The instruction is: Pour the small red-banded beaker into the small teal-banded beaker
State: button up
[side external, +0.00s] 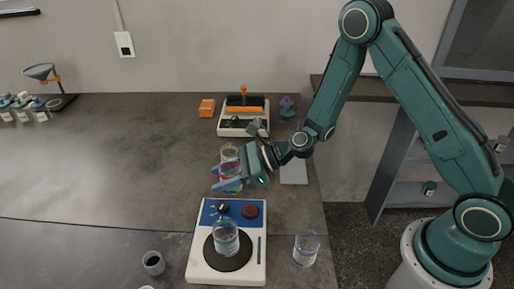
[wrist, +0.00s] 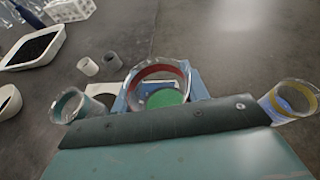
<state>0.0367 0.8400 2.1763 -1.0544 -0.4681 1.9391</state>
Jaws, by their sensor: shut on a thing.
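The small red-banded beaker (wrist: 160,72) is between the blue fingers of my gripper (wrist: 158,92), which is shut on it. Green shows inside the beaker in the wrist view. In the side view my gripper (side external: 226,177) is behind the stirrer plate, with the red band (side external: 231,168) between the fingers. The beaker looks about upright; its height above the bench is unclear. The small teal-banded beaker (wrist: 70,106) stands just left of it in the wrist view, partly hidden by my gripper body.
A yellow-banded beaker (wrist: 294,98) stands on the other side of my gripper. A white-and-blue stirrer plate (side external: 196,262) carries a clear beaker (side external: 226,240). A purple-banded beaker (side external: 306,249) and a grey cup (side external: 153,263) stand nearby. The bench's left side is mostly clear.

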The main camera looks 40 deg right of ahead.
jog(key=s, duration=0.1)
jog(key=s+n+g, duration=0.1)
jog(key=s+a+f+n+g+y, duration=0.1)
jog(key=shift+s+a+f, duration=0.1)
jog(key=shift+s, duration=0.25)
jog(key=shift+s+a+n+g+y, duration=0.3)
jog(key=shift+s+n+g, duration=0.25)
jog(key=shift+s, duration=0.2)
jog(key=s+a+r+n+t+h, duration=0.2)
jog(key=a+r+n+h, duration=0.2)
jog(key=r+h, duration=0.1)
jog(key=shift+s+a+r+h, duration=0.15)
jog(key=shift+s+r+h, duration=0.25)
jog(key=shift+r, duration=0.3)
jog(key=shift+r+n+t+h+p, duration=0.35)
jog(key=shift+n+t+h+p, duration=0.15)
jog(key=shift+h, duration=0.4)
dwell(0.6)
jog(key=shift+f+n+t+h+p, duration=0.3)
jog(key=shift+f+n+t+h, duration=0.05)
jog(key=shift+f+t+h, duration=0.15)
dwell(0.7)
jog(key=shift+a+r+n+t+h+p, duration=0.1)
jog(key=shift+r+n+t+h+p, duration=0.2)
jog(key=shift+n+t+h+p, duration=0.3)
dwell(2.1)
